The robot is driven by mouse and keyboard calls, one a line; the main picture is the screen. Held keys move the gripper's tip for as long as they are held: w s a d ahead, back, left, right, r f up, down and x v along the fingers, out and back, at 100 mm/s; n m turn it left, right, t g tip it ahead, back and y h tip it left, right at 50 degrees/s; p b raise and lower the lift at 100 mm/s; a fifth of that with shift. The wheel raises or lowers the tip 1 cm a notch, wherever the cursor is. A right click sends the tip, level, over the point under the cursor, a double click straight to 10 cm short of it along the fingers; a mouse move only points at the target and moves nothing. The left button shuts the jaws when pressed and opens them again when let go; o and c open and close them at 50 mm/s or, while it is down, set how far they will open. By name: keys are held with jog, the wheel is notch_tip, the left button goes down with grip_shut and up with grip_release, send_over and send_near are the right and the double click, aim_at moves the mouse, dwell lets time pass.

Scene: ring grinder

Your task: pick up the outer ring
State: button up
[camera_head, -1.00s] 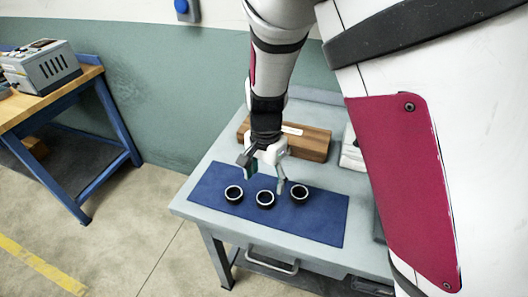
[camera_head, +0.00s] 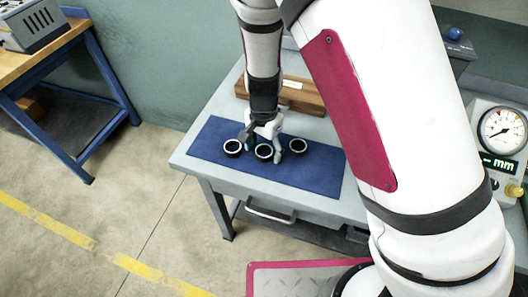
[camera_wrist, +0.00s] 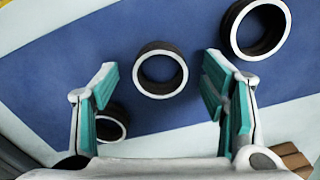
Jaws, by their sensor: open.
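Three dark rings with pale rims lie in a row on the blue mat (camera_head: 320,172): a left ring (camera_head: 232,152), a middle ring (camera_head: 264,158) and a right ring (camera_head: 298,151). I cannot tell which one is the outer ring. My gripper (camera_head: 261,147) is open and low over the middle ring. In the wrist view the middle ring (camera_wrist: 160,94) shows between the teal-padded fingers of my gripper (camera_wrist: 160,65), apart from both. Another ring (camera_wrist: 281,42) lies at upper right. A third ring (camera_wrist: 119,135) is partly hidden behind the left finger.
A brown wooden block (camera_head: 312,100) stands behind the mat on the grey table (camera_head: 188,165). A dial gauge (camera_head: 503,130) is at the right. A wooden-topped bench (camera_head: 70,30) stands apart at left. The mat's front right part is clear.

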jog(key=c, duration=1.3)
jog(key=shift+r, duration=0.1)
jog(key=shift+c, duration=0.2)
